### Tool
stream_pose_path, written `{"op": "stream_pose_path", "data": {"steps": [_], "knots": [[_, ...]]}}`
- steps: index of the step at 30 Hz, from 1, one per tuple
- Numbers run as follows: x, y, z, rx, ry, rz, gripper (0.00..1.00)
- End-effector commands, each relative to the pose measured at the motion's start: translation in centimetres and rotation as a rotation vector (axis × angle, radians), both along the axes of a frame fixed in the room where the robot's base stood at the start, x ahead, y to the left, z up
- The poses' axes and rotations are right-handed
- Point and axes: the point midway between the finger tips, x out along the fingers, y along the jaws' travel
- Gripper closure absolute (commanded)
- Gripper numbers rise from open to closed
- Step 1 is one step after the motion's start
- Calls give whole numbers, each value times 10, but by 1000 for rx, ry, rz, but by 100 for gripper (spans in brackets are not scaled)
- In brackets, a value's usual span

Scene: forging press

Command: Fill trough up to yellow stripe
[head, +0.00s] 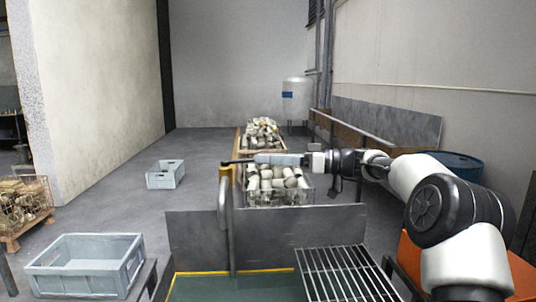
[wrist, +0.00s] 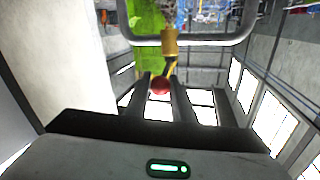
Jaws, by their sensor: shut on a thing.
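The trough (head: 195,235) stands low at the front centre of the head view, with grey metal walls and green inside (head: 235,289). A yellow stripe (head: 198,272) runs along its inner wall. A bent grey pipe (head: 224,200) rises over it, with a brass valve (wrist: 170,42) and a red knob (wrist: 160,85) in the wrist view. My gripper (head: 232,162) reaches left to the pipe's top. In the wrist view my gripper (wrist: 160,92) is shut on the red knob. I cannot tell whether liquid is flowing; part of the trough's inside is hidden.
A metal grate (head: 345,275) lies right of the green area. A wire basket (head: 280,197) of pale pieces stands behind the trough. A grey crate (head: 85,265) is at left; another crate (head: 165,175) lies on the floor. A blue drum (head: 460,163) is at right.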

Motion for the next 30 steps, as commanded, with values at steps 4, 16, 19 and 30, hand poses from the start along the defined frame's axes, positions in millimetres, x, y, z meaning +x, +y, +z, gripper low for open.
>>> {"op": "stream_pose_path", "data": {"steps": [4, 16, 19, 30], "knots": [[8, 1, 7, 4, 0, 57, 100], [11, 0, 2, 2, -2, 83, 100], [11, 0, 2, 2, -2, 82, 72], [10, 0, 1, 0, 0, 85, 59]]}}
